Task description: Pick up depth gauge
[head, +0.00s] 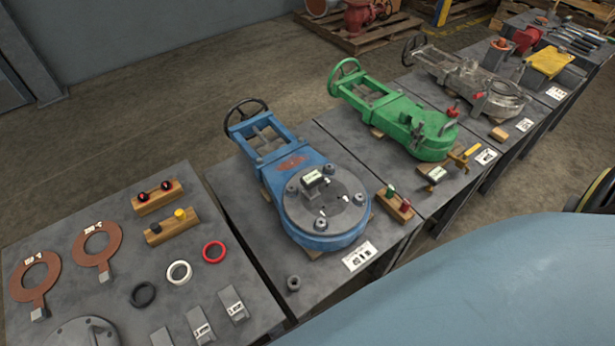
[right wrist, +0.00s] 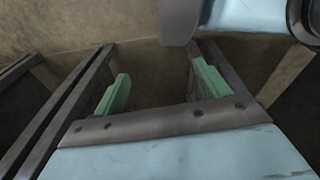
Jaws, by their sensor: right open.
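I cannot tell for sure which thing is the depth gauge. A small dark device with a pale display (head: 313,180) sits on the round grey flange of the blue valve (head: 290,160) in the head view. A similar small device (head: 436,174) lies on the table in front of the green valve (head: 400,120), next to a yellow T-shaped piece (head: 463,156). My right gripper (right wrist: 157,75) is open and empty in the right wrist view, its two green fingers apart over bare floor, with dark table legs nearby. My left gripper is not in view.
The near-left table (head: 110,205) holds rust-brown rings, wooden blocks with knobs, small rings and grey blocks. A grey valve (head: 465,80) stands farther along the row of dark tables. Narrow gaps separate the tables. Pallets (head: 360,35) lie on the floor behind.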

